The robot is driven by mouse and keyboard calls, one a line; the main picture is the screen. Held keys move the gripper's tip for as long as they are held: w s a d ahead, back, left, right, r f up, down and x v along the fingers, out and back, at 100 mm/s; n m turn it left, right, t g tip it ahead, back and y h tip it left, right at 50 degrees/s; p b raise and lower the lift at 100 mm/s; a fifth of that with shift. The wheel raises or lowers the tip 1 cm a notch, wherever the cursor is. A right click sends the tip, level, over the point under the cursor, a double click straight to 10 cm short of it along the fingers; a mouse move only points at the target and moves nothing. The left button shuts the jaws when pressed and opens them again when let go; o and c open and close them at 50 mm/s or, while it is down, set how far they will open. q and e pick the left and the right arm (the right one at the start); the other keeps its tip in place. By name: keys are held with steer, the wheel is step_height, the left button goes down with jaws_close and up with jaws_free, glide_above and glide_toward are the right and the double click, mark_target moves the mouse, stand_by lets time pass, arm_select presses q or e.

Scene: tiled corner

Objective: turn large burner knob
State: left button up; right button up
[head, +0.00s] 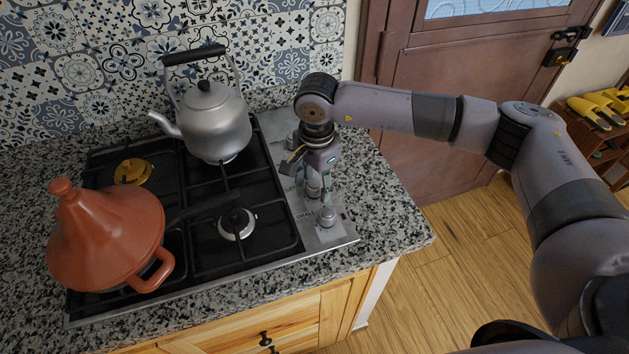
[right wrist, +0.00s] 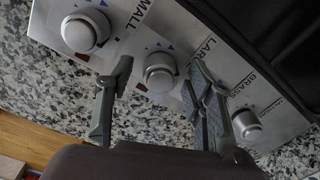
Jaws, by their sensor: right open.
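The large burner knob (right wrist: 159,72) is a round silver knob on the metal control strip, next to the label that reads LARGE. My right gripper (right wrist: 161,68) is open, with one finger on each side of this knob in the right wrist view; I cannot tell whether either finger touches it. In the head view my right gripper (head: 314,172) points down over the strip, and its fingers partly cover the knobs there. My left gripper is not in view.
The small burner knob (right wrist: 85,31) and another knob (right wrist: 246,124) sit on either side. On the black stove grates stand a silver kettle (head: 215,125) and a terracotta tagine (head: 105,235). The granite counter (head: 385,215) right of the strip is clear.

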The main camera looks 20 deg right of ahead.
mark_target(314, 182)
step_height(314, 182, up, 12)
steer(key=shift+s, duration=0.2)
stand_by(0.5)
steer(key=shift+d, duration=0.1)
steer(key=shift+c, duration=0.7)
steer(key=shift+n, duration=0.9)
steer(key=f+p, duration=0.4)
steer(key=p, duration=0.1)
steer(key=shift+w+f+p, duration=0.2)
steer(key=shift+f+p, duration=0.05)
steer(key=shift+p, duration=0.05)
steer(key=c, duration=0.7)
step_height(314, 182, down, 2)
steer(key=shift+f, duration=0.1)
jaws_close()
steer(key=shift+f+b, duration=0.35)
steer(key=shift+f, duration=0.25)
